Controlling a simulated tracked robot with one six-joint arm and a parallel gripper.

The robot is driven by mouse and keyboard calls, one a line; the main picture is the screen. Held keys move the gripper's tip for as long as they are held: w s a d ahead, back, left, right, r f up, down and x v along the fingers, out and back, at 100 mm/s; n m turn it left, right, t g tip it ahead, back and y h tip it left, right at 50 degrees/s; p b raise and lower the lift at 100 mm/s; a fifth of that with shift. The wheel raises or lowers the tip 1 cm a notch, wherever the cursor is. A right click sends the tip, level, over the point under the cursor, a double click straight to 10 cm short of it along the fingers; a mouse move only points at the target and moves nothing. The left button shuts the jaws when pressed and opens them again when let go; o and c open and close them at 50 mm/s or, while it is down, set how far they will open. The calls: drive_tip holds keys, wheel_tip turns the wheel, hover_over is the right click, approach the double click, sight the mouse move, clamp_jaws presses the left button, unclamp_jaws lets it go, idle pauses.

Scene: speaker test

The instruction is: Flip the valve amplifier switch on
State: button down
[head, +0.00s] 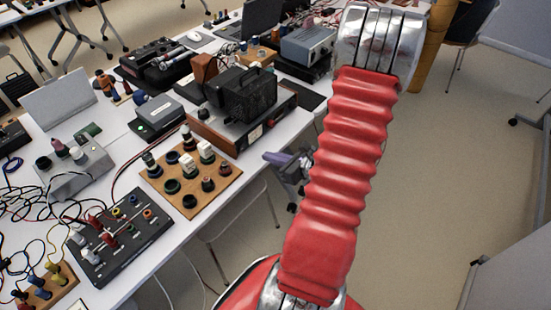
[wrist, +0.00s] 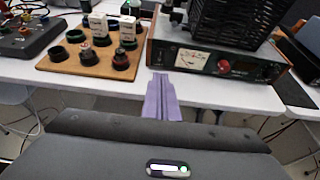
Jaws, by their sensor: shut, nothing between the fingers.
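The valve amplifier (head: 246,133) sits on the white table with a black mesh cage on top and wooden side panels. In the wrist view its front panel (wrist: 173,57) faces me, with a lit cream meter (wrist: 192,61), a red round part (wrist: 223,66) and a dark window to the right. I cannot make out the switch or its position. My gripper (wrist: 160,77) is shut and empty, its purple fingers together, pointing at the table's front edge below the panel's left end. In the head view my gripper (head: 268,156) appears beside the table edge, apart from the amplifier.
A wooden board (wrist: 88,67) with several round terminals lies left of the amplifier, near the table edge. A grey box (head: 307,45) stands behind the amplifier. The white table (wrist: 225,93) has a narrow bare strip in front of the amplifier. Floor is free to the right.

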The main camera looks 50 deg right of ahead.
approach(243, 145)
wheel_tip(243, 145, down, 3)
drive_tip(key=w, duration=0.4)
drive_tip(key=shift+w+a+r, duration=0.2)
drive_tip(key=shift+w+a, duration=0.1)
drive_tip(key=shift+w, duration=0.4)
drive_tip(key=shift+d+r, duration=0.1)
drive_tip(key=shift+d, duration=0.05)
